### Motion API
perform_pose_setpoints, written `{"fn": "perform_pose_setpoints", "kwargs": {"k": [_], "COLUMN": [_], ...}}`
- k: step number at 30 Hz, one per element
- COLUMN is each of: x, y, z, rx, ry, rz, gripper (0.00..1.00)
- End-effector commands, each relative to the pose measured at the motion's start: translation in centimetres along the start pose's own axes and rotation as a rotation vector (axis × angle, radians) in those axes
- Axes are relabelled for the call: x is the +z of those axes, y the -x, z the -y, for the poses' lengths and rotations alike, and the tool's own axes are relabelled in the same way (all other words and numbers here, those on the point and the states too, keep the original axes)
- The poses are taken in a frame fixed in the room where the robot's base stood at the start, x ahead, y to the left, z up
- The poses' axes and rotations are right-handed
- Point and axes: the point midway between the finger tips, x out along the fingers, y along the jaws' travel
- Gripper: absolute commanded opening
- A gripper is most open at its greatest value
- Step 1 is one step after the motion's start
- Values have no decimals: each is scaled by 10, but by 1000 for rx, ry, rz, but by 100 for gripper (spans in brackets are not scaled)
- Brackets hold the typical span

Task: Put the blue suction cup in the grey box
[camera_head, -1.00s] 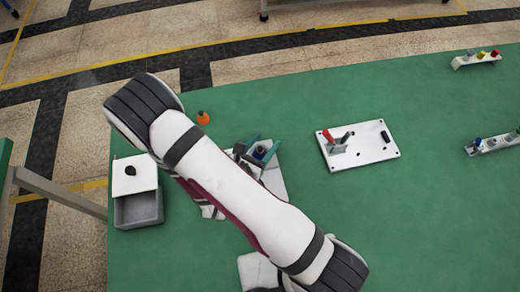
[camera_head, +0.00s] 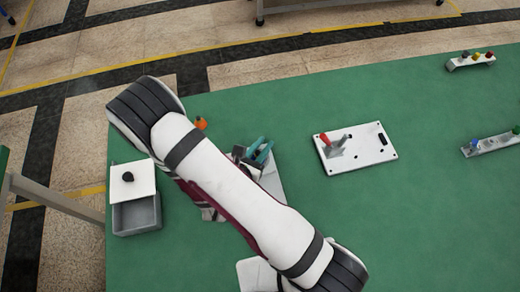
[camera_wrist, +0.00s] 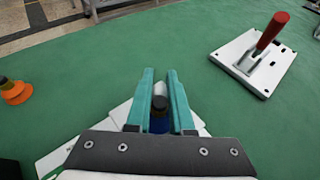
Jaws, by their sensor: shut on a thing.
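My gripper (camera_head: 262,148) has teal fingers, and they also show in the wrist view (camera_wrist: 160,100). It is shut on the blue suction cup (camera_wrist: 159,124), which shows as a blue body with a dark and whitish top between the fingers. Its lower part is hidden by my gripper. It is over a white plate (camera_head: 273,184). The grey box (camera_head: 148,215) stands at the left of the table, left of my arm. Its top is partly open at the front, and a white lid (camera_head: 140,185) with a black knob is at its back.
An orange suction cup (camera_wrist: 15,92) stands left of my gripper. A white plate with a red-handled clamp (camera_head: 358,157) lies to the right. Small racks (camera_head: 470,62) with coloured pieces are at the far right. Green table between them is clear.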

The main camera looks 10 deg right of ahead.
Motion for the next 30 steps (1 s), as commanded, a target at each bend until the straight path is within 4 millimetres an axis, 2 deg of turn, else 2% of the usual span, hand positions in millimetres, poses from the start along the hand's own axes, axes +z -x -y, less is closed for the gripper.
{"fn": "perform_pose_setpoints", "kwargs": {"k": [4,9,12,20,23,27,30], "x": [18,60,78,103,141,223,284], "y": [7,24,32,37,37,48,63], "z": [-1,-1,-1,-5,-20,-40,-47], "rx": [1,3,3,-4,13,131,240], "ry": [-5,-8,-6,-9,-14,31,76], "rz": [2,2,1,1,4,9,12], "gripper": [0,0,0,0,0,0,0]}}
